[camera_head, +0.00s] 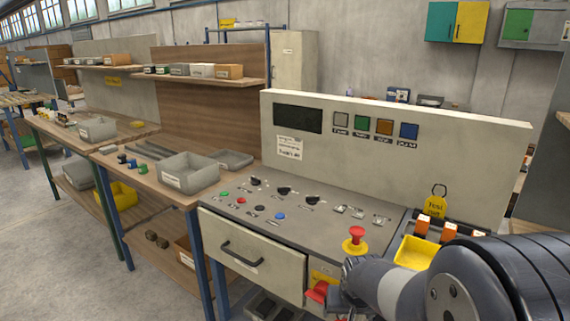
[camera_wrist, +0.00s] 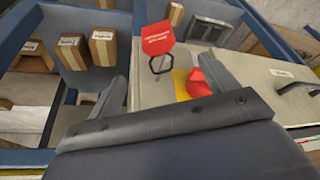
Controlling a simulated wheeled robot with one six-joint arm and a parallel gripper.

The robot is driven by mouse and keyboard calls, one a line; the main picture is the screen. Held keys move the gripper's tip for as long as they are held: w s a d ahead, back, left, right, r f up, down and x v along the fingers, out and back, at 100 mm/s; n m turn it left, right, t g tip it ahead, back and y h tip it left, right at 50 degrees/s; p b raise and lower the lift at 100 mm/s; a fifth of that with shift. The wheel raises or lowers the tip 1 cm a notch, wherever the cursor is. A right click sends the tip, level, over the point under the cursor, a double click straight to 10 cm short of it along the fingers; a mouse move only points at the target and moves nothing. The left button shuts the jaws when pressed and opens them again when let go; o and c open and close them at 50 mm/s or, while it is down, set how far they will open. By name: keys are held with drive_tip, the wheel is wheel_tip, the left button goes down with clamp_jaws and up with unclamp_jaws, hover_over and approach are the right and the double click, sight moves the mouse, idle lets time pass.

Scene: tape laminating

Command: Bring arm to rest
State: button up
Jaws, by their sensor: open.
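My arm reaches in from the lower right of the head view, in front of the control console (camera_head: 330,203). In the wrist view my gripper (camera_wrist: 168,78) is open, its two dark fingers spread apart. No held object shows between them. Beyond the fingers is a red tag (camera_wrist: 158,38) with a dark ring below it. A red part (camera_wrist: 199,82) on a yellow plate (camera_wrist: 182,85) lies close to the right finger in view. I cannot tell whether they touch.
The console carries a red emergency button (camera_head: 355,236), a drawer (camera_head: 250,253) and a yellow bin (camera_head: 414,252) near my arm. A workbench with a grey tray (camera_head: 188,176) stands to the left. Cardboard boxes (camera_wrist: 104,48) show in the wrist view. Floor at far left is clear.

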drive_tip(key=b+x, duration=0.1)
drive_tip(key=x, duration=0.8)
drive_tip(key=shift+d, duration=0.15)
